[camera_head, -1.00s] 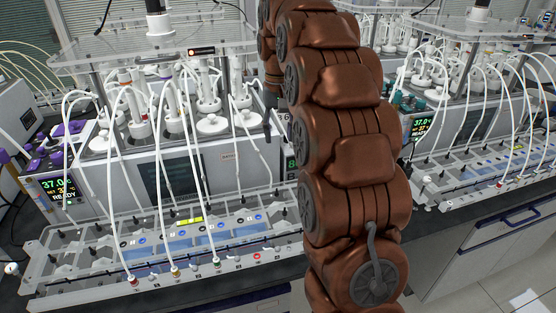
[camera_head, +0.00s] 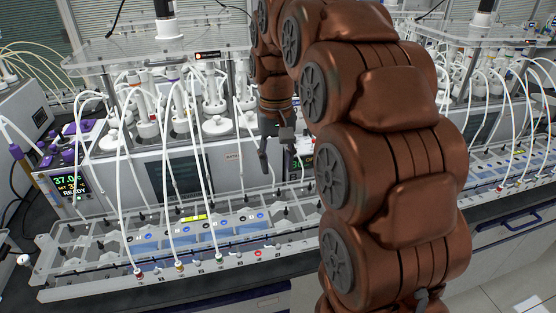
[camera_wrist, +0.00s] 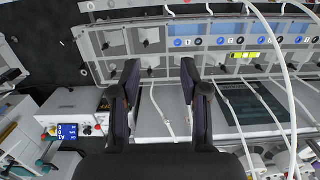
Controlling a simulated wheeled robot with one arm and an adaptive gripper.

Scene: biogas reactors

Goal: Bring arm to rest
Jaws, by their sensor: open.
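My gripper (camera_head: 277,155) hangs from my copper-coloured arm in the head view, in front of the right part of the left reactor unit (camera_head: 215,160). My arm is bent, rising up and over in the middle of the head view.
A clear rack with white tubes (camera_head: 190,235) runs along the black bench before the left reactor. A second reactor unit (camera_head: 500,110) stands to the right, partly behind my arm. A small screen (camera_wrist: 68,131) shows in the wrist view. Floor (camera_head: 510,290) is free at lower right.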

